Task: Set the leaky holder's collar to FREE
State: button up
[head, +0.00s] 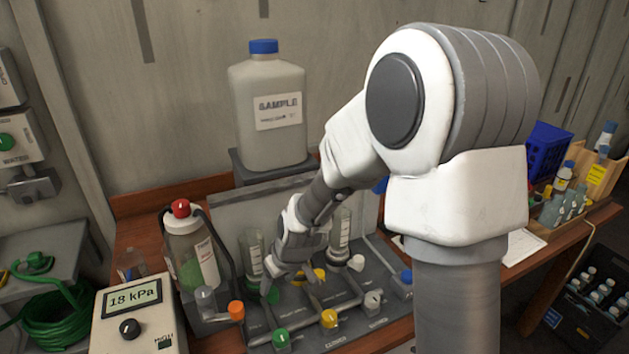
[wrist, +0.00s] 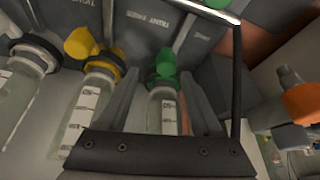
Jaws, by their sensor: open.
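A grey rack (head: 350,325) holds a row of clear graduated holders with coloured collars. The holder with the green collar (wrist: 165,66) stands between the fingers of my gripper (wrist: 162,90) in the wrist view. My gripper (head: 290,288) is open around this holder's upper part, and I cannot tell if it touches. The holder with the yellow collar (wrist: 84,44) is beside it, outside the fingers. A third holder (wrist: 24,80) with a dark ring is at the left edge. The leaky holder is not clearly marked. Panel lettering beside the collars is hard to read.
A gauge box (head: 138,310) reads 18 kPa. A red-capped bottle (head: 192,250) and an orange knob (head: 236,310) are close on the left. Green (head: 281,338) and yellow (head: 329,318) knobs line the front. A SAMPLE jug (head: 268,115) stands behind.

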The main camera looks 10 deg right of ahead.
jog(key=s+d+r+m+t+p, duration=0.1)
jog(key=s+d+r+p, duration=0.1)
jog(key=r, duration=1.2)
jog(key=s+d+r+m+t+h+p, duration=0.1)
jog(key=s+d+r+t+p, duration=0.1)
jog(key=r, duration=1.1)
jog(key=shift+s+d+r+m+p, duration=0.35)
jog(key=shift+s+d+p, duration=0.35)
jog(key=shift+s+d, duration=0.85)
jog(key=shift+s+a, duration=0.3)
